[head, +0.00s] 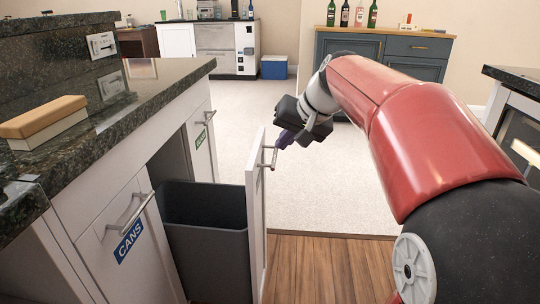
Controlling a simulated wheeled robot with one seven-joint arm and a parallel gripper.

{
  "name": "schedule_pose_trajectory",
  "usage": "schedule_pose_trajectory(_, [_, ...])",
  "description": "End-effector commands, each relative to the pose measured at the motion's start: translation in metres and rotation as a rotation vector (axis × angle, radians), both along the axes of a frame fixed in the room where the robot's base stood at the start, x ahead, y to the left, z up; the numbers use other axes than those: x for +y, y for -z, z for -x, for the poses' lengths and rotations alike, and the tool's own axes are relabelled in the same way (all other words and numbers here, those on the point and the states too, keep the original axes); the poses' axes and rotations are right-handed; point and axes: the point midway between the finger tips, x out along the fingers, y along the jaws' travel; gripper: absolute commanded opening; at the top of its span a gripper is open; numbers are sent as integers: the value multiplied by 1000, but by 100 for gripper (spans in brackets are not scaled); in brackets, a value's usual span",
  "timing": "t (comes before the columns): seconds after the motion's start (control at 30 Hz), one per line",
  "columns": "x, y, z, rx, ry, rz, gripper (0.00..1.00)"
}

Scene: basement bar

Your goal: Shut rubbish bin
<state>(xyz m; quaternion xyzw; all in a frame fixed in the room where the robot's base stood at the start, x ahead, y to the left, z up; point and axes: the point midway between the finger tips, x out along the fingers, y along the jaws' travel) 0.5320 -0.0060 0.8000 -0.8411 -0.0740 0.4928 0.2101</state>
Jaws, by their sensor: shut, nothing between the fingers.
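The rubbish bin is a dark grey tub (207,240) in a pull-out unit under the counter at the left. Its white front panel (256,215) stands well out from the cabinet, so the bin is open. A metal bar handle (268,158) is on the panel's outer face. My gripper (284,140) is at the upper outer side of the panel, close by the handle.
Another counter edge (515,80) is at the right. Carpet (235,95) beyond is clear.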

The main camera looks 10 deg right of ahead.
Motion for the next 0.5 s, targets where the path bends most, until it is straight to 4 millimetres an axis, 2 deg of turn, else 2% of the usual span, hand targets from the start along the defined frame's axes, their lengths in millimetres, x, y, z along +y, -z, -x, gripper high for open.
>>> schedule_pose_trajectory(0.3, [19, 46, -27, 5, -3, 0, 0])
schedule_pose_trajectory(0.5, [28, 67, -41, 3, -1, 1, 0])
